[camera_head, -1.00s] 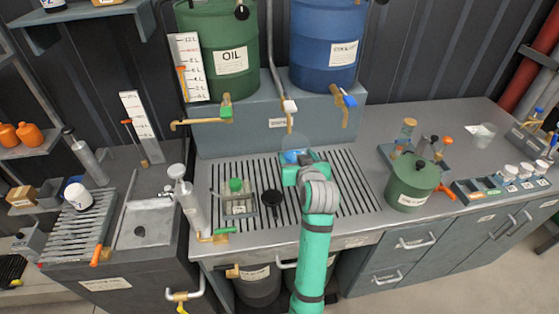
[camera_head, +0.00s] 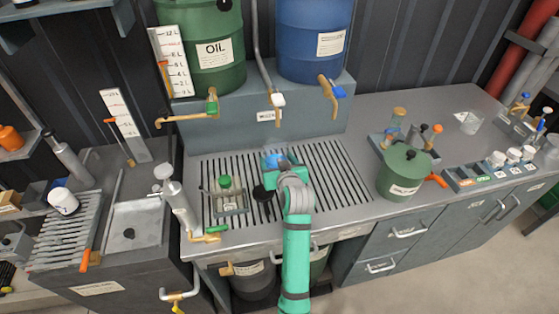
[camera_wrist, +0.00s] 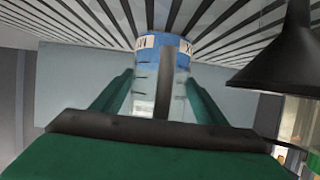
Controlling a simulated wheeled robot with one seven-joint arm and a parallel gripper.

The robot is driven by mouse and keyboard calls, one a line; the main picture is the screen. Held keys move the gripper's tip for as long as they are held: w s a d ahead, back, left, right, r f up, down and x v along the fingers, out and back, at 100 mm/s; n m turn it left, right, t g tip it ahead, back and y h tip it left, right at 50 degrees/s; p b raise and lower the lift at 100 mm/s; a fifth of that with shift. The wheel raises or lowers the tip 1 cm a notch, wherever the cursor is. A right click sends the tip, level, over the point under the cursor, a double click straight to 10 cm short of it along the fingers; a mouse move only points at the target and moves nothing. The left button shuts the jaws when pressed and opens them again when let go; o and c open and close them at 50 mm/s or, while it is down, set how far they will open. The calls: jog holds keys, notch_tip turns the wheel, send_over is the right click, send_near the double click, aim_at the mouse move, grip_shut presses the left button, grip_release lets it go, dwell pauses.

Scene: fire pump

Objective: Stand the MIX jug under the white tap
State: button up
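The MIX jug (camera_wrist: 146,70) is clear with a blue band and a white label, partly readable. In the wrist view it stands between the two green fingers of my gripper (camera_wrist: 160,100), which look closed on it. In the head view the jug's blue part (camera_head: 273,159) shows just beyond my gripper (camera_head: 283,172), over the slatted drain grate. Whether its base touches the slats is hidden. The white tap (camera_head: 278,100) hangs from the grey ledge behind, above the jug in the picture and slightly to its right.
A brass tap with a green handle (camera_head: 211,108) and one with a blue handle (camera_head: 337,91) flank the white tap. A black funnel (camera_wrist: 285,55) is close beside my gripper. A green-capped container (camera_head: 227,194) stands left on the grate (camera_head: 335,180). The grate's right part is clear.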

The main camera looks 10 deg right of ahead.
jog(key=shift+o, duration=1.2)
jog(key=shift+d, duration=0.15)
jog(key=shift+s+d, duration=0.2)
jog(key=shift+d, duration=0.05)
jog(key=v, duration=1.1)
jog(key=shift+s+r, duration=0.25)
jog(key=shift+s, duration=0.05)
jog(key=shift+w+a, duration=0.1)
